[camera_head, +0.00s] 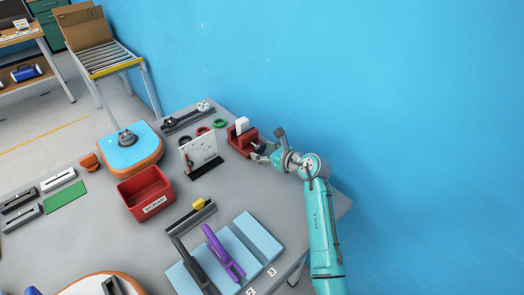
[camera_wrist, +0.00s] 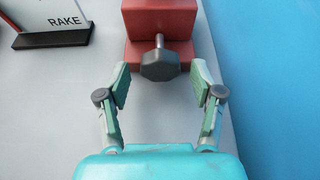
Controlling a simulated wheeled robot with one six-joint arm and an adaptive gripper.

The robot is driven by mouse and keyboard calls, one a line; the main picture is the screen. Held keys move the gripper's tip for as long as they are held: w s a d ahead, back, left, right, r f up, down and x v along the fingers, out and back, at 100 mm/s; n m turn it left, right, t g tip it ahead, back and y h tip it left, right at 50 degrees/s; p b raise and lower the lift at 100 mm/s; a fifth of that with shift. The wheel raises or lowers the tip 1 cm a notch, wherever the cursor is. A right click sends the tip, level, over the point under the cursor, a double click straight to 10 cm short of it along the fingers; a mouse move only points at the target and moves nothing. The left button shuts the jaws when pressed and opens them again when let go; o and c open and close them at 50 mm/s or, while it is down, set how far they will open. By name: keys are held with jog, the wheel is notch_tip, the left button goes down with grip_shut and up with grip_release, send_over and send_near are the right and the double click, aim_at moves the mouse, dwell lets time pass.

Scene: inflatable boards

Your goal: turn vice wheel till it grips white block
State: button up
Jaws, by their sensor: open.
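The red vice (camera_head: 240,143) stands near the back right of the grey table. The white block (camera_head: 242,125) sits upright at its top; from here I cannot tell whether the jaws touch it. The vice body (camera_wrist: 158,20) fills the top middle of the wrist view, with the block out of sight. The dark grey faceted vice wheel (camera_wrist: 160,67) sticks out toward my gripper on a short shaft. My gripper (camera_head: 267,147) is open at the wheel's side of the vice. In the wrist view, its green-padded fingers (camera_wrist: 160,82) stand either side of the wheel, with gaps.
The RAKE board (camera_head: 200,153) stands left of the vice, its dark base (camera_wrist: 52,39) showing in the wrist view. A red SCRAP bin (camera_head: 146,192) and a blue pad (camera_head: 130,148) are further left. The blue wall is close behind and right.

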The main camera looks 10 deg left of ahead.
jog(key=shift+w+a+f, duration=0.2)
jog(key=shift+w+a, duration=0.05)
jog(key=shift+a, duration=0.05)
jog(key=c, duration=1.1)
jog(key=shift+w+m+g+y, duration=0.1)
jog(key=shift+m+g+y, duration=0.4)
jog(key=shift+m, duration=0.55)
jog(key=shift+m+g+y, duration=0.5)
jog(key=shift+m, duration=0.55)
jog(key=o, duration=1.1)
